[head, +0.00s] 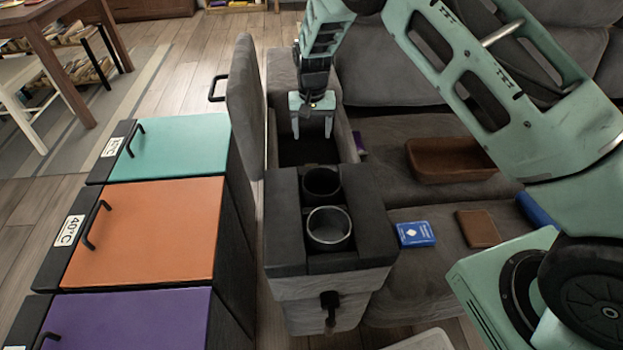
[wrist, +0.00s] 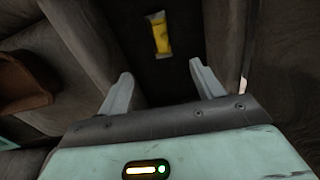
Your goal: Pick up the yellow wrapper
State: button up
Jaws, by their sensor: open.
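The yellow wrapper (wrist: 161,36) shows in the wrist view, lying on the dark floor of the sofa's armrest compartment (wrist: 173,73). It is a small yellow strip with paler ends. My gripper (wrist: 160,82) is open and empty, its two fingers spread, with the wrapper beyond them and between their lines. In the head view my gripper (head: 313,132) points down over the open armrest compartment (head: 343,132). The wrapper cannot be seen in the head view.
The compartment's raised lid (head: 245,105) stands at the left. Two cup holders (head: 328,228) are in front. A brown tray (head: 448,160), a blue card box (head: 415,234) and a brown wallet (head: 478,229) lie on the sofa. Teal, orange and purple-topped bins (head: 145,230) stand at the left.

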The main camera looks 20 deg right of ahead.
notch_tip(320, 180, down, 16)
jog(key=shift+b, duration=1.15)
jog(key=c, duration=1.2)
jog(key=shift+o, duration=0.4)
